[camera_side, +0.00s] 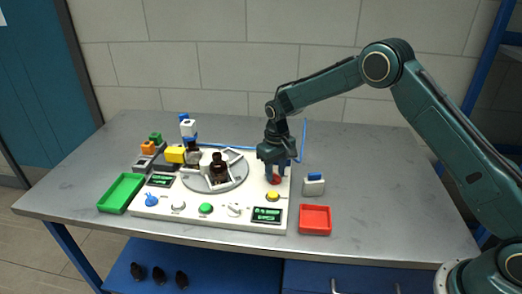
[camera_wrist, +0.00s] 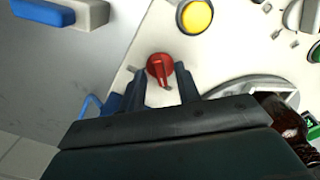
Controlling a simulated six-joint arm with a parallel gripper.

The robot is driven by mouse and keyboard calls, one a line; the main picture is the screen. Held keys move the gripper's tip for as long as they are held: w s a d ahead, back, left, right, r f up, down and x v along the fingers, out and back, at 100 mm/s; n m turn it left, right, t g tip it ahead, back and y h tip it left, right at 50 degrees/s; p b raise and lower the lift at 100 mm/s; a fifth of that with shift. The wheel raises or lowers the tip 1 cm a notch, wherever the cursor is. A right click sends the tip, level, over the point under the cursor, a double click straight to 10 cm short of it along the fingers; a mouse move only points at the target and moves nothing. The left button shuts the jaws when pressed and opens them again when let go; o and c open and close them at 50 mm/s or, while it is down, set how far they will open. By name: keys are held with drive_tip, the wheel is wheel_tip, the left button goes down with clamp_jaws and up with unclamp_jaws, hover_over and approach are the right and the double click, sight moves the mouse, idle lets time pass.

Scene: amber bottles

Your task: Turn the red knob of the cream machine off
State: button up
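The cream machine (camera_side: 225,215) sits on the grey table. Its red knob (camera_wrist: 160,68) shows in the wrist view as a round knob with a raised grip bar, beside a yellow button (camera_wrist: 196,15). In the side view the red knob (camera_side: 276,180) shows just under my fingers. My gripper (camera_side: 275,172) points down over the knob from above. In the wrist view my gripper (camera_wrist: 160,75) has its two dark fingers apart, one on each side of the knob, with nothing between them but the knob. I cannot tell if the fingers touch it.
An amber bottle (camera_side: 218,167) stands on the machine's round turntable. A white block with a blue top (camera_side: 313,184) and a red tray (camera_side: 315,220) lie right of the machine. A green tray (camera_side: 121,193) lies at its left. The table's right side is clear.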

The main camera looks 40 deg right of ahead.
drive_tip(key=shift+f, duration=0.15)
clamp_jaws()
